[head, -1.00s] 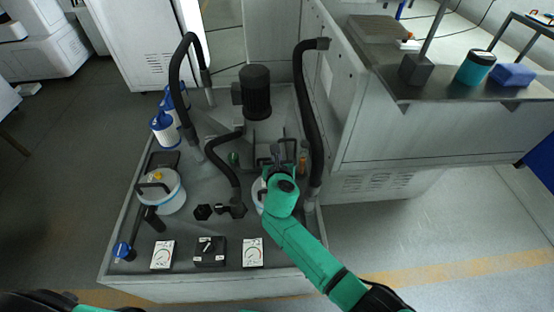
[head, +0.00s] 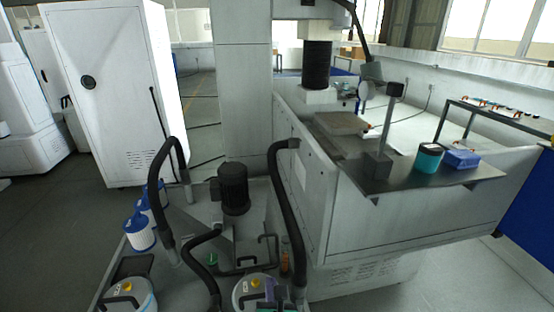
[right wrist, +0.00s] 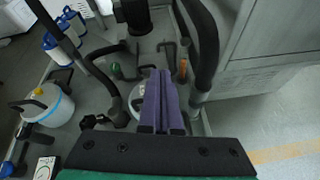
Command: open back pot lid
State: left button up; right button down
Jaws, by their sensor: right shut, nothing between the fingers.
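Two round white pots with black handles and yellow knobs on their tops stand on the machine's base tray. One pot (head: 125,300) is at the lower left of the head view and also shows in the right wrist view (right wrist: 52,110). The other pot (head: 242,296) is at the bottom middle, partly hidden by my right gripper (head: 276,288). In the right wrist view this pot (right wrist: 135,100) is mostly behind the purple fingers (right wrist: 160,75). The right gripper is shut and empty above or beside it; contact cannot be told. My left gripper is out of view.
Black hoses (head: 285,200) arch up around the pots. A dark motor (head: 234,188) and blue-white filter cartridges (head: 140,232) stand behind. The machine's wall rises on the right.

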jog(key=s+d+f+m+g+h, duration=0.2)
jog(key=d+f+m+g, duration=0.15)
jog(key=d+m, duration=0.8)
jog(key=s+d+f+m+g, duration=0.25)
jog(key=s+d+m, duration=0.4)
jog(key=m, duration=0.45)
jog(key=s+d+f+m+g, duration=0.25)
jog(key=s+d+m, duration=0.4)
jog(key=m, duration=0.45)
notch_tip(320, 180, down, 24)
jog(key=s+g+b, duration=0.2)
pick_arm(q)
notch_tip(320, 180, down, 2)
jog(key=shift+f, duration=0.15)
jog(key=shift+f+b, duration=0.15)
jog(key=shift+b, duration=0.25)
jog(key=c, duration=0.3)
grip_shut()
pick_arm(e)
jog(key=s+d+f, duration=0.1)
jog(key=s+f, duration=0.6)
jog(key=s, duration=0.1)
jog(key=s+d+f+g, duration=0.1)
jog(key=s+d+f, duration=0.1)
jog(key=s+f, duration=0.6)
jog(key=shift+s+d+f, duration=0.25)
jog(key=shift+s+d, duration=0.05)
jog(key=shift+s, duration=0.05)
